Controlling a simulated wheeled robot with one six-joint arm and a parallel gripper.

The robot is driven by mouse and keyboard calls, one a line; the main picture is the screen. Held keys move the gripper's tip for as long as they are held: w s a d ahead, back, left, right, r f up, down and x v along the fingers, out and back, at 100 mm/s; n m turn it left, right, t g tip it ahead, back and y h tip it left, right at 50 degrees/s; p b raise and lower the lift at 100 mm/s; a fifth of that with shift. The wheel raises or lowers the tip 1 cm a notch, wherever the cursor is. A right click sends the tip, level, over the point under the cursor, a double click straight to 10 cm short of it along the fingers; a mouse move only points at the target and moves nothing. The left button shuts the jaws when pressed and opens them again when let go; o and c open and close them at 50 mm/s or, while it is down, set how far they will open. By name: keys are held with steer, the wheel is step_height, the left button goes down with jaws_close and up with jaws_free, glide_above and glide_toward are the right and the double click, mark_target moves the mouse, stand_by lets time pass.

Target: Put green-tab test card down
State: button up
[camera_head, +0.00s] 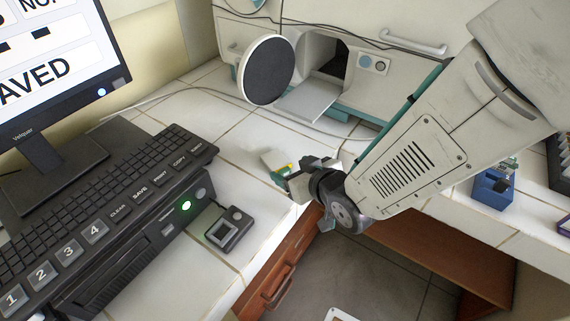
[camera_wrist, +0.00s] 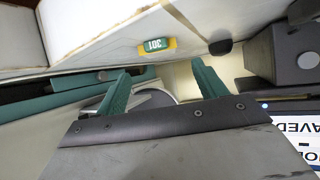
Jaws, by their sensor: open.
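The green-tab test card (camera_head: 273,160) lies on or just above the white tiled counter, beside my gripper's fingers; a yellow and green part shows on it. In the wrist view its green tab (camera_wrist: 153,44), marked 301 with a yellow edge, lies beyond my fingertips. My gripper (camera_head: 291,181) is near the counter's front edge, partly in front of the card. In the wrist view my gripper (camera_wrist: 162,69) has its two teal fingers wide apart with nothing visibly clamped between them. I cannot tell whether a finger touches the card.
An incubator with an open round door (camera_head: 265,70) and an extended shelf (camera_head: 308,101) stands at the back. A keyboard (camera_head: 105,205), a monitor (camera_head: 50,65) and a small dark device (camera_head: 229,229) are at left. A blue holder (camera_head: 492,188) is at right. Bare tiles lie between.

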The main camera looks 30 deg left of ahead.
steer(key=v, duration=0.6)
